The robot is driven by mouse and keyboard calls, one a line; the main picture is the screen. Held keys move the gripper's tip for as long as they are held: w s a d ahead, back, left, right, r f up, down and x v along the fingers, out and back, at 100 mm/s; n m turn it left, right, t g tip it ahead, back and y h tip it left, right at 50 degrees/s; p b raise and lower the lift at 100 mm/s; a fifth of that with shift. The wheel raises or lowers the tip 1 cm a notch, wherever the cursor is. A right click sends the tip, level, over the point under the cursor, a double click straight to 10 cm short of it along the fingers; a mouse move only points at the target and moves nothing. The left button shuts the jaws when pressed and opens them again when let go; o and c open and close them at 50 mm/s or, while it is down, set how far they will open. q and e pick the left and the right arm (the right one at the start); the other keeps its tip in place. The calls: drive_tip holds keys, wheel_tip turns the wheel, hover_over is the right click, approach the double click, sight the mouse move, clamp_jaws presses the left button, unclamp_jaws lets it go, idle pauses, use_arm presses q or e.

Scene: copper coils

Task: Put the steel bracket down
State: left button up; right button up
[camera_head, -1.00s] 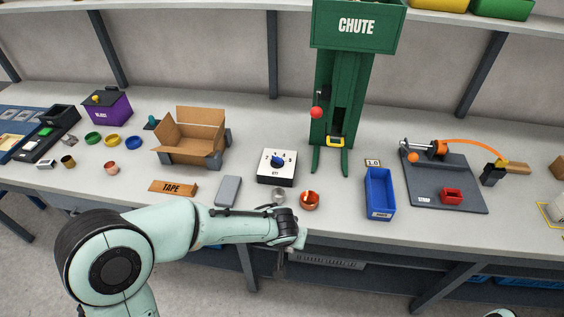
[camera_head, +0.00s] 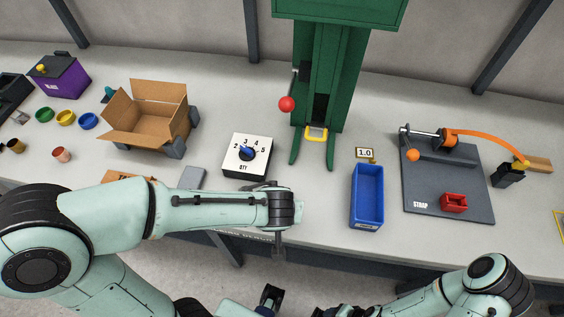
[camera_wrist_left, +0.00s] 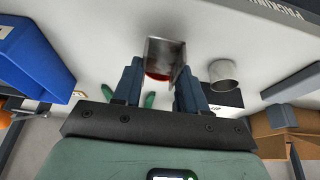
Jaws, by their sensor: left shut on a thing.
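The steel bracket (camera_wrist_left: 165,52) is a grey folded metal plate between the fingers of my left gripper (camera_wrist_left: 159,82) in the left wrist view. The gripper is shut on it, over the pale bench top. I cannot tell whether the bracket touches the bench. A reddish-orange round piece (camera_wrist_left: 157,76) shows partly behind the bracket. In the head view my left wrist hides the bracket and most of that gripper at the bench's front edge. My right arm comes in at the lower right; its gripper (camera_head: 332,312) is cut off by the bottom edge.
A steel cup-like ring (camera_wrist_left: 223,73) stands beside the bracket. A blue bin (camera_head: 367,196), the QTY dial box (camera_head: 236,168), a cardboard box (camera_head: 126,141) and the green chute (camera_head: 312,80) stand around. The strap board (camera_head: 470,205) lies right. Bench between dial and bin looks clear.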

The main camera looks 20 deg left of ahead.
use_arm(q)
drive_tip(key=w+a+p, duration=0.1)
drive_tip(key=w, duration=0.3)
drive_tip(key=w+a+p, duration=0.1)
drive_tip(key=w+p, duration=0.1)
drive_tip(key=w, duration=0.2)
drive_tip(key=w+p, duration=0.1)
drive_tip(key=w, duration=0.3)
drive_tip(key=shift+w+a+r, duration=0.1)
drive_tip(key=shift+a+r, duration=0.05)
drive_tip(key=shift+a, duration=0.25)
drive_tip(key=shift+w, duration=0.2)
drive_tip(key=shift+f, duration=1.9)
use_arm(e)
drive_tip(key=w+r, duration=0.3)
drive_tip(key=r, duration=0.2)
drive_tip(key=shift+r, duration=0.1)
use_arm(q)
drive_tip(key=shift+f, duration=0.2)
drive_tip(key=o, duration=1.1)
drive_tip(key=shift+s+r, duration=0.1)
use_arm(e)
drive_tip(key=shift+s+f, duration=0.15)
drive_tip(key=shift+f, duration=0.1)
